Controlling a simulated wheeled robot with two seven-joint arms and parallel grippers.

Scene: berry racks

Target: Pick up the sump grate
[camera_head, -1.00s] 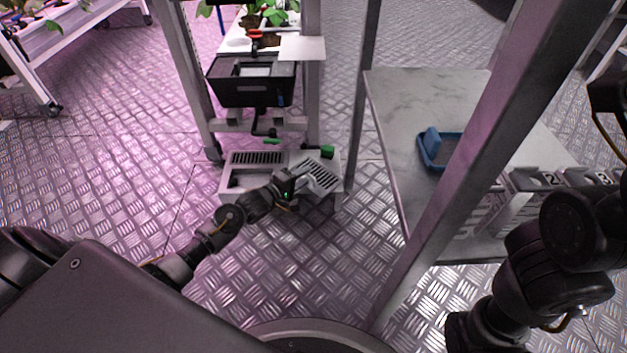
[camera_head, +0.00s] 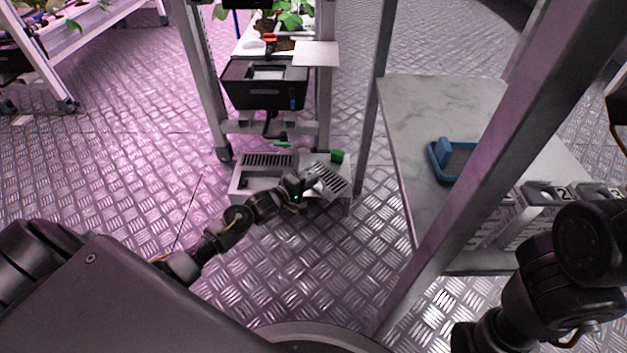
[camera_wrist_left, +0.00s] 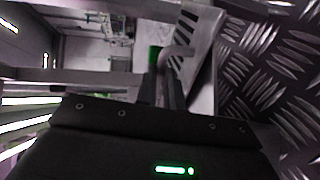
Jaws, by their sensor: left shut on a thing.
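The sump grate (camera_head: 330,178) is a light, slotted plate in the head view, tilted at the right end of the pale sump box (camera_head: 240,186) on the floor. My left gripper (camera_head: 309,183) is at the grate's left side. In the left wrist view the gripper (camera_wrist_left: 168,88) is shut on the grate's curved handle, and part of the slotted grate (camera_wrist_left: 188,50) shows beyond it. A second slotted section (camera_head: 268,160) lies at the back left of the box. My right arm is at the right edge of the head view; its fingertips are not visible.
A black bin (camera_head: 264,86) hangs on the rack above the sump. A small green object (camera_head: 337,156) is at the box's back right. A rack post stands just right of the box. A table (camera_head: 405,110) with a blue tray (camera_head: 437,170) stands further right.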

